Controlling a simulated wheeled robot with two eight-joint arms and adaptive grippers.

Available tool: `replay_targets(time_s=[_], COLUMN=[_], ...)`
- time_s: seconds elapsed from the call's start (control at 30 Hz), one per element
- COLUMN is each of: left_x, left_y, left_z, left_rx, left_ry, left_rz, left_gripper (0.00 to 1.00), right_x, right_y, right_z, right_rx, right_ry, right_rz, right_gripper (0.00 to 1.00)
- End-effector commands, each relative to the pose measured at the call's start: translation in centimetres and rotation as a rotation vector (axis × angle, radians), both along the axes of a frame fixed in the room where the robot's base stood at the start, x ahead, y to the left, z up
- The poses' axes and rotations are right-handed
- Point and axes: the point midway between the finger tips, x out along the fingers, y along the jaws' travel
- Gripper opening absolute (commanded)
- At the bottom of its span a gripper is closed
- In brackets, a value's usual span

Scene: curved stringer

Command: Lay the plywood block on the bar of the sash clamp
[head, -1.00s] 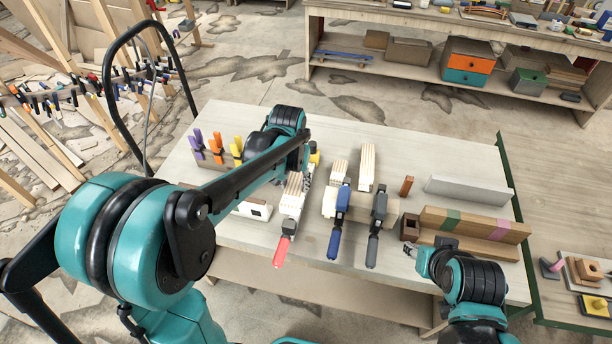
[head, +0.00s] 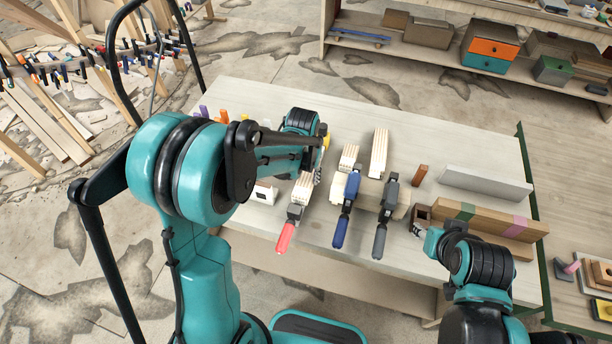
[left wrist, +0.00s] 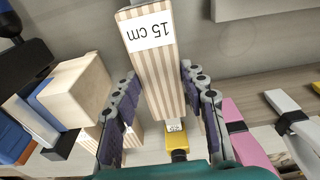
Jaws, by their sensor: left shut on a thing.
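A striped plywood block (left wrist: 150,62) with a "15 cm" label is between the fingers of my left gripper (left wrist: 160,120) in the left wrist view, and the gripper is shut on it. In the head view my left gripper (head: 318,168) is over the table, partly hidden by its own arm. Striped wood (head: 303,188) shows beside it above a red-handled clamp (head: 287,233); I cannot tell whether this is the held block. Clamps with blue (head: 343,228) and grey (head: 381,235) handles lie to the right. I cannot tell which is the sash clamp. My right gripper (head: 418,231) is small; its opening is unclear.
More striped blocks (head: 379,152) stand behind the clamps. The far middle of the table is clear.

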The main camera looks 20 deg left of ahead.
Motion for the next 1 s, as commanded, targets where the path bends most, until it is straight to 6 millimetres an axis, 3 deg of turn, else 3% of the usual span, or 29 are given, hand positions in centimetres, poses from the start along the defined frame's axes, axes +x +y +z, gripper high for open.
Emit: replay_targets(time_s=[0.33, 0.37, 0.4, 0.43, 0.77, 0.87, 1.0], left_x=[0.0, 0.0, 0.0, 0.0, 0.0, -0.1, -0.5], left_y=[0.0, 0.0, 0.0, 0.0, 0.0, 0.0, 0.0], left_z=[-0.4, -0.3, -0.3, -0.3, 0.0, 0.9, 3.7], left_rx=[0.0, 0.0, 0.0, 0.0, 0.0, 0.0, 0.0], left_ry=[0.0, 0.0, 0.0, 0.0, 0.0, 0.0, 0.0], left_rz=[0.0, 0.0, 0.0, 0.0, 0.0, 0.0, 0.0], left_gripper=[0.08, 0.5, 0.61, 0.63, 0.63, 0.63, 0.63], right_x=[0.0, 0.0, 0.0, 0.0, 0.0, 0.0, 0.0], right_y=[0.0, 0.0, 0.0, 0.0, 0.0, 0.0, 0.0], right_z=[-0.4, -0.3, -0.3, -0.3, 0.0, 0.3, 1.0], right_rx=[0.0, 0.0, 0.0, 0.0, 0.0, 0.0, 0.0], right_ry=[0.0, 0.0, 0.0, 0.0, 0.0, 0.0, 0.0], right_rz=[0.0, 0.0, 0.0, 0.0, 0.0, 0.0, 0.0], right_gripper=[0.4, 0.4, 0.4, 0.4, 0.4, 0.4, 0.4])
